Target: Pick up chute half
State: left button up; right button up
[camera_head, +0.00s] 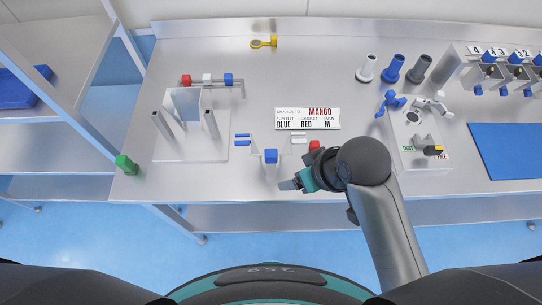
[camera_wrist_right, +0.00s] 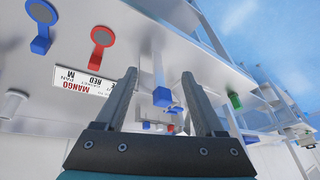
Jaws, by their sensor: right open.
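The part I take for the chute half is a pale grey piece with a blue block (camera_head: 270,156) on its front, near the table's front edge. In the right wrist view a blue block (camera_wrist_right: 161,97) on a grey upright piece shows between the fingers, farther out. My right gripper (camera_head: 292,183) is just right of and in front of the chute piece in the head view. It also shows in the right wrist view (camera_wrist_right: 162,92), where its two fingers stand wide apart with nothing gripped. My left gripper is in neither view.
A sign (camera_head: 308,119) reads MANGO, blue spout, red gasket, pan M. A metal stand (camera_head: 190,150) is at left, with a green block (camera_head: 126,164) at the table edge. Several spouts and a blue mat (camera_head: 505,150) are at right.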

jog(key=w+a+r+n+g+y, duration=0.1)
jog(key=w+a+r+n, duration=0.2)
jog(key=a+r+n, duration=0.3)
jog(key=n+g+h, duration=0.2)
jog(key=n+h, duration=0.2)
jog(key=n, duration=0.3)
send_near(271, 152)
notch_tip(271, 152, down, 11)
jog(key=shift+w+a+b, duration=0.1)
jog(key=shift+a+b, duration=0.05)
jog(key=shift+b, duration=0.15)
jog(key=shift+c, duration=0.3)
grip_shut()
dwell(0.3)
dwell(0.9)
